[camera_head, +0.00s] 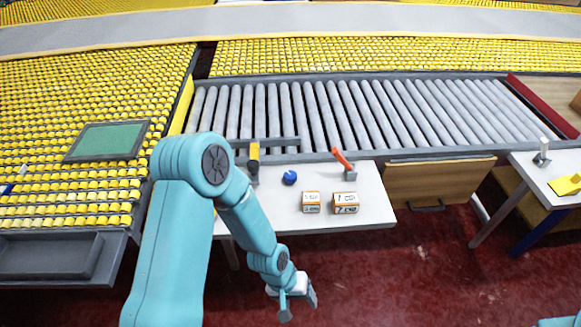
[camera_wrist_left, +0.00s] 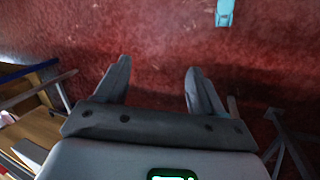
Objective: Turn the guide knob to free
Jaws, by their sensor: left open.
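A round blue knob (camera_head: 289,177) sits on the white table (camera_head: 375,210) in front of the roller bed; it is likely the guide knob. Its exact setting is too small to read. My left gripper (camera_head: 299,307) hangs low over the red floor, in front of the table and well apart from the knob. It is open and empty, and in the left wrist view my left gripper (camera_wrist_left: 157,68) has only red floor between its fingers. My right gripper is not in view.
Beside the knob stand a yellow-and-black part (camera_head: 254,153), an orange lever (camera_head: 342,158) and two labelled boxes, a smaller one (camera_head: 311,202) and a larger one (camera_head: 345,203). A roller bed (camera_head: 330,110) lies behind. Another white table (camera_head: 550,165) stands right.

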